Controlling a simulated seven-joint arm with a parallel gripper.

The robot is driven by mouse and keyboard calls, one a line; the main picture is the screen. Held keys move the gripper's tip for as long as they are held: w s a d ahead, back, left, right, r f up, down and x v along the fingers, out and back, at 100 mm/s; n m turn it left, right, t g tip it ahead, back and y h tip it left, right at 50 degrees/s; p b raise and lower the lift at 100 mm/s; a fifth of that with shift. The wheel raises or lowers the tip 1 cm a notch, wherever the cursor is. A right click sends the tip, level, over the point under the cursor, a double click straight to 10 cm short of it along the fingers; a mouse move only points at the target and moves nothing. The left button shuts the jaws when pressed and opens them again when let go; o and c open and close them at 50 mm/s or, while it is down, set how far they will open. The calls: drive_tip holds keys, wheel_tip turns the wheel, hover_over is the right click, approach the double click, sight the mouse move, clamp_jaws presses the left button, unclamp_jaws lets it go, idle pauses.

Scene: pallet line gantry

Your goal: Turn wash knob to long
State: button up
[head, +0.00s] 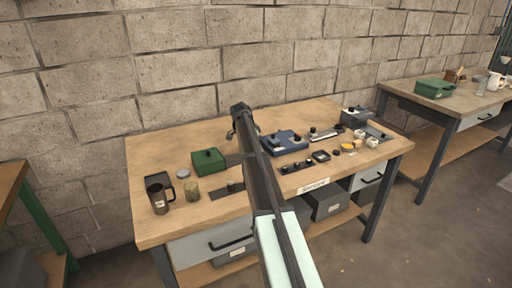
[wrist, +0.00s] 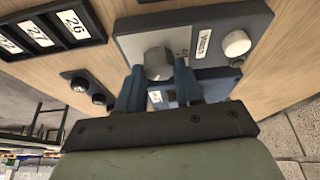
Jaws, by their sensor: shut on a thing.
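A small white label (wrist: 203,42) with dark lettering sits beside the knob. Faint marks by the knob are too small and partly covered to read. In the head view my gripper (head: 241,122) is at the back of the workbench, and my arm hides the knob.
A white round button (wrist: 236,43) sits on the same panel. A dark numbered rack (wrist: 48,32) and a strip with black knobs (wrist: 88,88) are nearby.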

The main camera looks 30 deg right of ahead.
drive_tip(key=o, duration=1)
drive_tip(key=shift+o, duration=0.2)
drive_tip(key=v, duration=1.4)
drive_tip(key=shift+f, duration=0.1)
